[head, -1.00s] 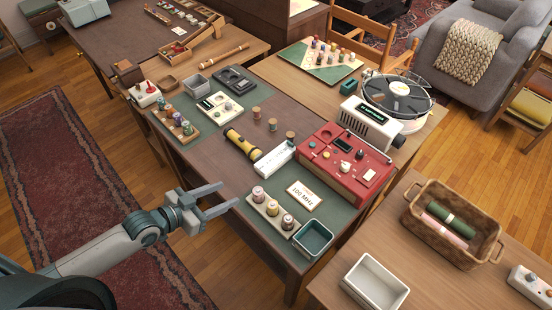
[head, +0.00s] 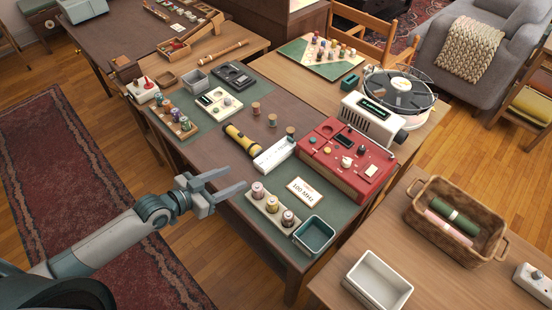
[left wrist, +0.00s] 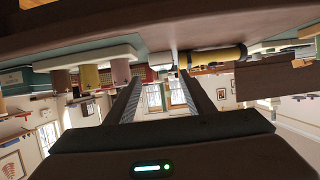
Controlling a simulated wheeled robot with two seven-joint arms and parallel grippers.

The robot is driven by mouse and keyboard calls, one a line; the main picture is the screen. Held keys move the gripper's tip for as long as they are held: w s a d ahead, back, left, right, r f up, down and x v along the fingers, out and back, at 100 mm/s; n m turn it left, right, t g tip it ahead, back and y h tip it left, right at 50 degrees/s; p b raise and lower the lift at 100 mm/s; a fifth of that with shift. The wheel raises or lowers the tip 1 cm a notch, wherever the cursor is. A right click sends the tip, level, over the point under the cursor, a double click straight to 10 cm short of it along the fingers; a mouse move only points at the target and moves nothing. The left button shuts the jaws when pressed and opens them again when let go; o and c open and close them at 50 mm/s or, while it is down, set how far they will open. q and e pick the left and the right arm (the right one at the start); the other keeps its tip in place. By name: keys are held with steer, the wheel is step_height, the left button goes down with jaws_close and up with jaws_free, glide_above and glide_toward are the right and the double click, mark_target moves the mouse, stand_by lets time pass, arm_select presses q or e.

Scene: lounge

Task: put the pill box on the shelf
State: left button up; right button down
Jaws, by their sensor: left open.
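I cannot pick out a pill box or a shelf with certainty. A small dark green box (head: 349,82) sits by the turntable. My left gripper (head: 239,178) is open and empty at the table's near left edge, short of the spool holder. In the left wrist view its two fingers (left wrist: 158,95) stand apart with nothing between them. That view appears upside down, with the flashlight (left wrist: 212,56) beyond the fingers. My right gripper is not in view.
A spool holder (head: 268,211), a teal bin (head: 314,236) and a red console (head: 345,158) crowd the near table end. A wicker basket (head: 455,250) and a white bin (head: 378,281) stand on the right table. Floor is free beside the rug (head: 60,170).

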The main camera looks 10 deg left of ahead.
arm_select(q)
steer(key=b, duration=0.3)
glide_toward(258, 167)
steer(key=x, duration=0.3)
steer(key=shift+w+d, duration=0.1)
steer(key=shift+d, duration=0.25)
steer(key=shift+w+d+f, duration=0.2)
steer(key=shift+w+d, duration=0.1)
steer(key=shift+w, duration=0.2)
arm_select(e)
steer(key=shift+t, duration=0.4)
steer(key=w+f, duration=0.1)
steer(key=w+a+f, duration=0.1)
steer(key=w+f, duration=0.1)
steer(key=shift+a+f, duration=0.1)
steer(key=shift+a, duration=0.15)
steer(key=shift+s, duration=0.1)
